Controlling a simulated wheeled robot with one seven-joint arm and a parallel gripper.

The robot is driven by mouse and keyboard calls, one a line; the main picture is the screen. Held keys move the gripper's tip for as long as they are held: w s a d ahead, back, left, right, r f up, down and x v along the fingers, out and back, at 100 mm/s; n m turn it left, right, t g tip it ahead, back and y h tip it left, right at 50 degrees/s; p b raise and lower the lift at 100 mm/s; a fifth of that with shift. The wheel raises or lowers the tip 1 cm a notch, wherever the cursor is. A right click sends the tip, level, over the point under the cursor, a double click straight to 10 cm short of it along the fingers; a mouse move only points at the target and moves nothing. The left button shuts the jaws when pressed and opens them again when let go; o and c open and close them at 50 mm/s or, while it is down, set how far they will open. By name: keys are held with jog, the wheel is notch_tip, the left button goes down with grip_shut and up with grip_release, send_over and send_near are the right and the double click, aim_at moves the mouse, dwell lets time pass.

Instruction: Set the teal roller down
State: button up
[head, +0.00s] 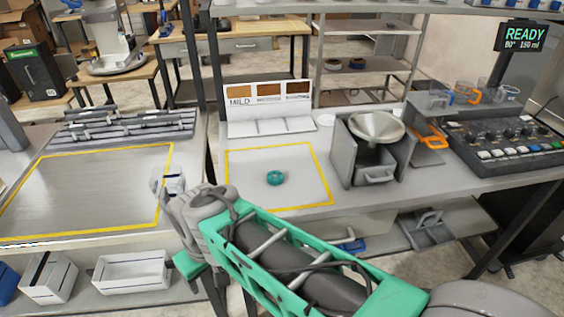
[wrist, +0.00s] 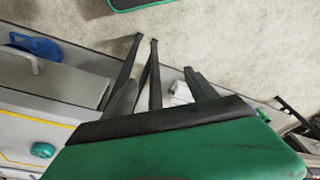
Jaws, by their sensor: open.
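The teal roller (head: 275,177) rests on the light worktop inside the yellow outline (head: 331,186), in the middle of the head view. It also shows small at the lower left edge of the wrist view (wrist: 42,150). My gripper (head: 170,184) is left of the roller and well apart from it, near the gap between the two benches. It is open, and nothing shows held in it.
A sample board marked MILD (head: 270,108) stands behind the roller. A grey dispenser with a metal funnel (head: 376,126) is to its right. The left bench has a yellow-outlined metal plate (head: 90,185). White bins (head: 132,270) sit below. The outlined area around the roller is clear.

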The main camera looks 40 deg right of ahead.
jog(key=r+p, duration=0.2)
jog(key=r, duration=0.1)
jog(key=w+d+r+p, duration=0.1)
jog(key=r+p, duration=0.1)
jog(key=r, duration=0.1)
jog(key=w+d+r+p, duration=0.1)
jog(key=r+p, duration=0.1)
jog(key=r, duration=0.1)
jog(key=shift+r+p, duration=0.3)
jog(key=shift+r, duration=0.05)
jog(key=n+t+y, duration=0.1)
jog(key=n+t, duration=0.1)
jog(key=n, duration=0.1)
send_near(274, 175)
jog(key=shift+n, duration=0.3)
jog(key=p+x, duration=0.2)
jog(key=x, duration=0.5)
jog(key=shift+w+f, duration=0.1)
jog(key=shift+f, duration=0.25)
jog(key=shift+w+f, duration=0.1)
jog(key=shift+f, duration=0.25)
grip_shut()
jog(key=shift+r, duration=0.1)
